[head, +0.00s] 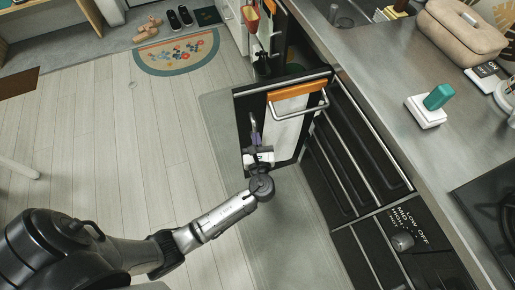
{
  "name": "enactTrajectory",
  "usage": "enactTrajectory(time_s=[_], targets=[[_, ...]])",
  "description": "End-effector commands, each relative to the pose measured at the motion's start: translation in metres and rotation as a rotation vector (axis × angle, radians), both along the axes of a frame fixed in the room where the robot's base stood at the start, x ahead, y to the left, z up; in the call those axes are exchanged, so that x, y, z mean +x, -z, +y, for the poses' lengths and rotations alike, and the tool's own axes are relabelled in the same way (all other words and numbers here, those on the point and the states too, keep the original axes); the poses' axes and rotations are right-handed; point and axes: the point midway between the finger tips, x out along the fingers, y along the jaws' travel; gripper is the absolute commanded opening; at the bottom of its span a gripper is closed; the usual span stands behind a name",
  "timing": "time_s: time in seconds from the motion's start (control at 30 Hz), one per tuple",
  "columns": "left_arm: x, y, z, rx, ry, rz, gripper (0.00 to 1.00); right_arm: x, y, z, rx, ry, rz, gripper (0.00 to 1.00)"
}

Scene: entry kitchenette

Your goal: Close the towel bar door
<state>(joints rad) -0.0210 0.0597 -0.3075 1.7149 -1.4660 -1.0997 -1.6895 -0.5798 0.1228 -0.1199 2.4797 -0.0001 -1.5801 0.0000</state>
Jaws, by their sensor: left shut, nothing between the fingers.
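The towel bar door (245,108) is a dark cabinet door standing open, jutting out to the left from the counter front. A metal towel bar with an orange and white towel (297,92) hangs on its near face. My left arm reaches in from the lower left. My left gripper (254,139) is shut and empty, in front of the door's lower left part. I cannot tell whether it touches the door. My right gripper is not in view.
The grey counter (400,70) runs along the right, with a beige bag (462,35) and a teal-topped white item (432,108) on it. Dark drawers with long bar handles (345,140) lie below it. The wooden floor (130,130) at left is clear; a patterned mat (178,55) lies farther back.

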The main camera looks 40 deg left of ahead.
Motion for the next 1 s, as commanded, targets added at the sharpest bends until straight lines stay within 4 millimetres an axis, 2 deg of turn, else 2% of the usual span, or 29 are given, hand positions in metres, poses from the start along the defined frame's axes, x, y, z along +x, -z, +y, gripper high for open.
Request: enactTrajectory(time_s=[0.67, 0.87, 1.0], targets=[[0.007, -0.001, 0.01, 0.001, 0.012, 0.001, 0.0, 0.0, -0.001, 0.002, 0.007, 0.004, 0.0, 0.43], [0.015, -0.004, 0.033, 0.006, 0.088, 0.001, 0.0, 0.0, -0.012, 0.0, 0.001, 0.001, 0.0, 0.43], [0.028, -0.004, 0.061, 0.009, 0.193, 0.003, 0.0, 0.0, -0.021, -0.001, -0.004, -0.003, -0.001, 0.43]])
